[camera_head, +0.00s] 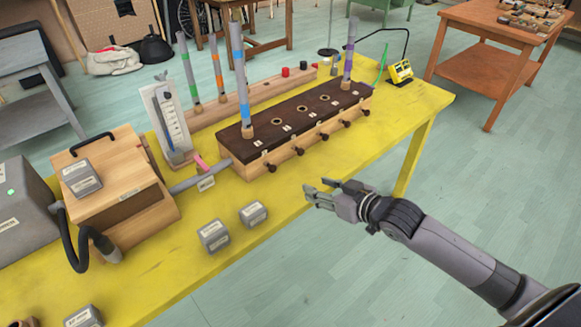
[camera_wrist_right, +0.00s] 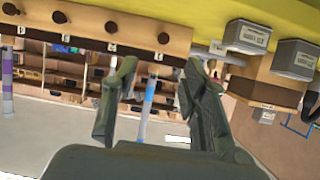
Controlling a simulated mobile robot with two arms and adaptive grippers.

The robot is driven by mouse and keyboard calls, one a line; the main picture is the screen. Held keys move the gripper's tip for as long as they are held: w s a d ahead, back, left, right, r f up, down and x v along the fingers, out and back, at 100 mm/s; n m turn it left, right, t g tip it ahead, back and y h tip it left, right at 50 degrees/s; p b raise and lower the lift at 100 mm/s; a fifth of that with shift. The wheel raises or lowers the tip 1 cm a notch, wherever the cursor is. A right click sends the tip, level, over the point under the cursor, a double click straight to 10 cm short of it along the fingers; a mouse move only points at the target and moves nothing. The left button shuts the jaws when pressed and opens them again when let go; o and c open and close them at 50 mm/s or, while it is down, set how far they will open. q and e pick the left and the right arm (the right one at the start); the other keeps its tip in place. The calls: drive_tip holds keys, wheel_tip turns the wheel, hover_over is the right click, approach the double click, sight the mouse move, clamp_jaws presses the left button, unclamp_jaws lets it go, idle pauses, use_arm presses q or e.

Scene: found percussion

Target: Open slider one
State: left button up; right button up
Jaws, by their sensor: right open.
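A long wooden box with a dark top (camera_head: 310,118) stands on the yellow table. A row of dark slider knobs sticks out of its front. The knob nearest the left end (camera_head: 271,167) shows in the head view; the number labels are too small to read there. My right gripper (camera_head: 315,190) is open and empty, in front of the box and to the right of that knob, apart from it. In the right wrist view, which is upside down, a knob (camera_wrist_right: 163,38) lies just beyond the open fingers (camera_wrist_right: 159,70). My left gripper is not in view.
Striped tubes (camera_head: 239,75) stand up from the box at its ends. Grey weight blocks (camera_head: 214,236) sit on the table (camera_head: 165,270) to the left. A wooden bellows-like box (camera_head: 115,185) joins by a pipe to the slider box. The table front edge near the gripper is clear.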

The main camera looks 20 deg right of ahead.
approach(274, 169)
drive_tip(key=x, duration=0.6)
drive_tip(key=shift+w+f, duration=0.25)
drive_tip(key=shift+w, duration=0.05)
drive_tip(key=shift+x, duration=0.8)
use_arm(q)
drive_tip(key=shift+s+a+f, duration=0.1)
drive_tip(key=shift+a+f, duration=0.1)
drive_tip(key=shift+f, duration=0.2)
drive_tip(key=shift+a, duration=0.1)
use_arm(e)
drive_tip(key=shift+c, duration=0.5)
drive_tip(key=shift+c, duration=1.3)
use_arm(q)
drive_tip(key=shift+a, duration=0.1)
use_arm(e)
clamp_jaws()
